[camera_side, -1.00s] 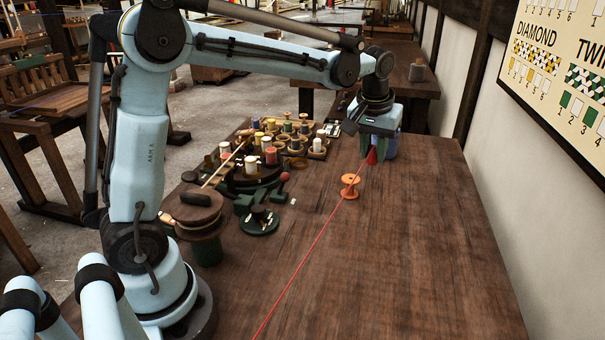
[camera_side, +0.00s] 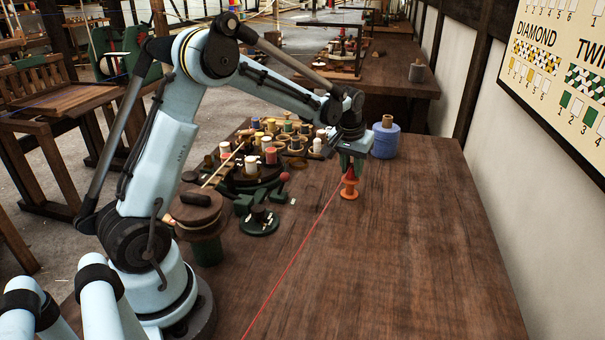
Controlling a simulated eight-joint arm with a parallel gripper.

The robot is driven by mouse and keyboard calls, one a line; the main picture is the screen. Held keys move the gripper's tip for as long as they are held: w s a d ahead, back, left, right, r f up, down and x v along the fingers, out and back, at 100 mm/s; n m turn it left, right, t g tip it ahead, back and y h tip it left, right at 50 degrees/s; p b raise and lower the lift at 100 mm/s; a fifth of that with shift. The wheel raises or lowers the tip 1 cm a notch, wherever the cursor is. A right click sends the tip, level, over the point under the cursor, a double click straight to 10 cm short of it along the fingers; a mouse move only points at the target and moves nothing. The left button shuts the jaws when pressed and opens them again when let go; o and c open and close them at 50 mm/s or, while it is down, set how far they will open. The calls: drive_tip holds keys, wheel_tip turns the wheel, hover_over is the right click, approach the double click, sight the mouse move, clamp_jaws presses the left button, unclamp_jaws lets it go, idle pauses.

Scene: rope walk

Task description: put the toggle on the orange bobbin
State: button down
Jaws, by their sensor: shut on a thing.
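The orange bobbin (camera_side: 349,189) stands upright on the table, right of the crowded board. A small red cone-shaped piece, which I take as the toggle (camera_side: 350,173), is directly above the bobbin, point up. Its lower end meets the bobbin's top in this view; I cannot tell whether it rests there or hangs just over it. My gripper (camera_side: 351,164) is over the bobbin, shut on the toggle's upper part. The fingertips are small and partly hidden by the gripper body.
A thin red cord (camera_side: 290,265) runs from near the bobbin to the front table edge. A blue spool (camera_side: 385,138) stands behind, to the right. A dark board with several bobbins (camera_side: 262,180) and a green round base (camera_side: 259,222) lie left. The table's right front is clear.

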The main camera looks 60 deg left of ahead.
drive_tip(key=shift+f, duration=0.15)
drive_tip(key=c, duration=0.9)
unclamp_jaws()
drive_tip(key=v, duration=1.2)
drive_tip(key=shift+s+d+f+m+t+h, duration=0.25)
drive_tip(key=shift+s+d+f+m+t, duration=0.45)
drive_tip(key=shift+s+d, duration=1.85)
drive_tip(key=shift+s+d+f+m+t+h, duration=0.6)
drive_tip(key=shift+s+d+m, duration=0.9)
drive_tip(key=shift+s, duration=1.7)
drive_tip(key=shift+s+d+f+m+t+y, duration=0.1)
drive_tip(key=shift+s+d+f+m+t, duration=0.5)
drive_tip(key=shift+s+d, duration=2.05)
drive_tip(key=shift+s+a+r+t, duration=0.25)
drive_tip(key=shift+a+t, duration=0.05)
